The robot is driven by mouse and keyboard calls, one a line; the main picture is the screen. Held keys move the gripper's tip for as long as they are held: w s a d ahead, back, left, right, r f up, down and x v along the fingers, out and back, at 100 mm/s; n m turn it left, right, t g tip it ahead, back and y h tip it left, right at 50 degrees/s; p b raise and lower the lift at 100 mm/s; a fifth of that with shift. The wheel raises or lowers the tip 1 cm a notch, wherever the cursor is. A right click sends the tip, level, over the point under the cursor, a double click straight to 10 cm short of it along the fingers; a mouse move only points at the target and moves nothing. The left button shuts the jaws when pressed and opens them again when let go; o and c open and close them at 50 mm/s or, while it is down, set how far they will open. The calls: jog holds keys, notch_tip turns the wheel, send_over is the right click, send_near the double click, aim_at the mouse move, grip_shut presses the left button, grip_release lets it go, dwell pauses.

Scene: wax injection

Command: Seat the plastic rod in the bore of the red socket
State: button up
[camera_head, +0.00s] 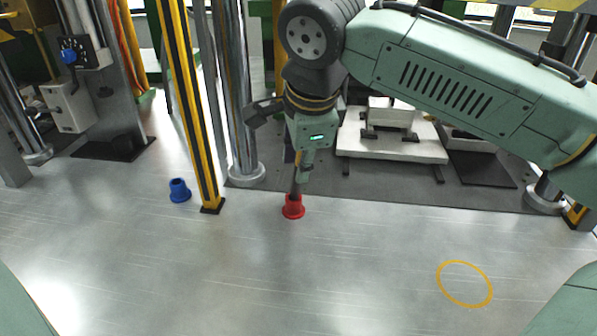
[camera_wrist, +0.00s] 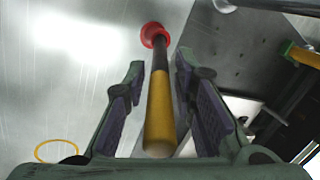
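The red socket (camera_head: 293,211) stands on the grey metal table, below my gripper (camera_head: 298,175). It also shows at the top of the wrist view (camera_wrist: 153,33). The plastic rod (camera_wrist: 160,112) is yellow at its near end and dark toward the socket. Its dark end (camera_head: 295,189) meets the socket's mouth and appears to be inside the bore; how deep it sits is hidden. The rod looks about upright. My gripper (camera_wrist: 159,66) is open around the rod, with a visible gap between each finger and the rod.
A blue socket (camera_head: 179,191) stands to the left, beside a yellow-and-black post (camera_head: 198,120). A steel column (camera_head: 240,110) rises behind the red socket. A white raised platform (camera_head: 395,148) is at the back right. A yellow ring (camera_head: 465,262) marks the clear front-right table.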

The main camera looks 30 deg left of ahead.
grip_shut()
dwell(0.3)
